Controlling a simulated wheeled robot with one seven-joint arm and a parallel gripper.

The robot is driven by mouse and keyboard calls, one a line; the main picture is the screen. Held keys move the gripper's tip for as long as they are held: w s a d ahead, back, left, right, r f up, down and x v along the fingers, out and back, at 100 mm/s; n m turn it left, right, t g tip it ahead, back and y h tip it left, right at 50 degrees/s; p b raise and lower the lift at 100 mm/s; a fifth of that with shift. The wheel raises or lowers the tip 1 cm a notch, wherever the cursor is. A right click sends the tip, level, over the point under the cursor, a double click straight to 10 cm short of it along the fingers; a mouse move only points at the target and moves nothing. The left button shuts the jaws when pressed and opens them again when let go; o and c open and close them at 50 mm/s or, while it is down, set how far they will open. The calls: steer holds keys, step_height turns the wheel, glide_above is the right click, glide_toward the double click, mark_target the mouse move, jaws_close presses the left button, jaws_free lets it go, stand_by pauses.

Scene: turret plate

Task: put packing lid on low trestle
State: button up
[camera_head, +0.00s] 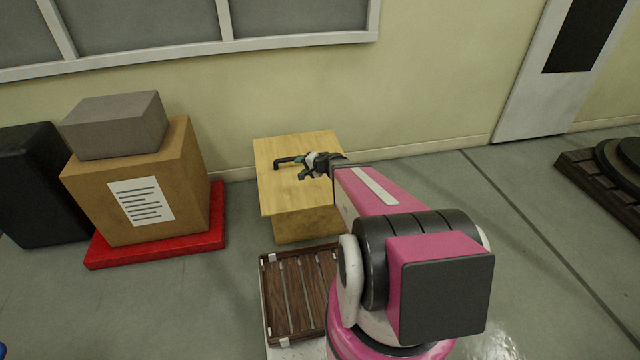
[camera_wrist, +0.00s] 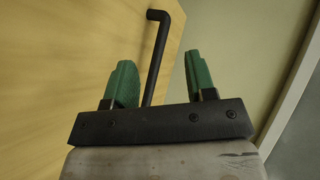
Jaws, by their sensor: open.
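The packing lid (camera_head: 290,200) appears to be the light wooden board lying flat on a wooden box (camera_head: 305,228) by the wall. A black bent handle (camera_head: 287,160) is on its top; the handle also shows in the wrist view (camera_wrist: 153,60). My gripper (camera_head: 304,166) is open just above the lid at the handle. In the wrist view its green fingers (camera_wrist: 158,82) stand on both sides of the handle bar, with gaps, and neither visibly grips it. The low trestle seems to be the dark slatted wooden stand (camera_head: 292,290) on the floor, partly hidden by my arm.
A cardboard box (camera_head: 190,195) with a grey block (camera_head: 115,125) on top stands on a red base (camera_head: 155,250) at left. A black case (camera_head: 40,185) is beside it. A dark slatted platform (camera_head: 600,185) is at far right. Floor between is clear.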

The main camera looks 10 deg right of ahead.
steer(key=s+a+r+n+g+h, duration=0.1)
steer(key=s+r+n+g, duration=0.15)
steer(key=s, duration=0.35)
steer(key=s+a+r+n+g+h, duration=0.1)
steer(key=s+a+n+g, duration=0.1)
steer(key=s+n+g, duration=0.3)
steer(key=s+d+r+g+h, duration=0.1)
steer(key=s+d+r+h, duration=0.1)
steer(key=s, duration=0.3)
steer(key=s+d+r+h, duration=0.2)
steer(key=s+d+h, duration=0.1)
steer(key=s+h, duration=0.1)
steer(key=shift+s+d+n+g+h, duration=0.35)
steer(key=shift+s+n, duration=0.1)
steer(key=shift+s, duration=0.2)
steer(key=shift+r, duration=0.1)
